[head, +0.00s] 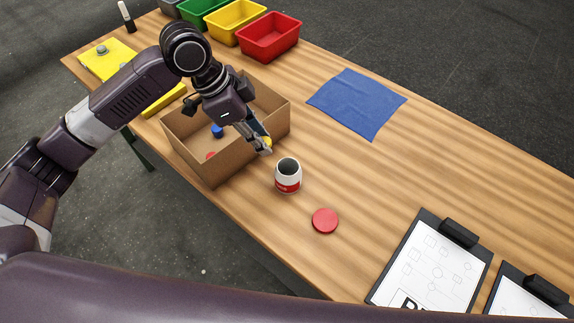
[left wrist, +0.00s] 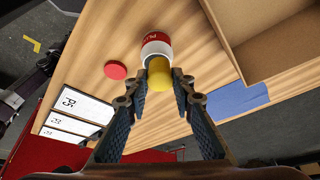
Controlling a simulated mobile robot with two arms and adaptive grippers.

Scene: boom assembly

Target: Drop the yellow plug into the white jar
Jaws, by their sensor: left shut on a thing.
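The white jar (head: 287,184), with a red label and a dark open mouth, stands upright on the table just right of the cardboard box. My left gripper (head: 264,149) is shut on the yellow plug (head: 268,141) above the box's near right edge, left of the jar and apart from it. In the left wrist view, the yellow plug (left wrist: 160,74) sits between the fingertips of my left gripper (left wrist: 161,80). The jar (left wrist: 156,43) shows beyond it, partly hidden by the plug. My right gripper is not in view.
The open cardboard box (head: 222,174) holds a blue piece (head: 217,130) and a red piece (head: 210,156). A red lid (head: 325,221) lies right of the jar. Table around the jar is clear.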

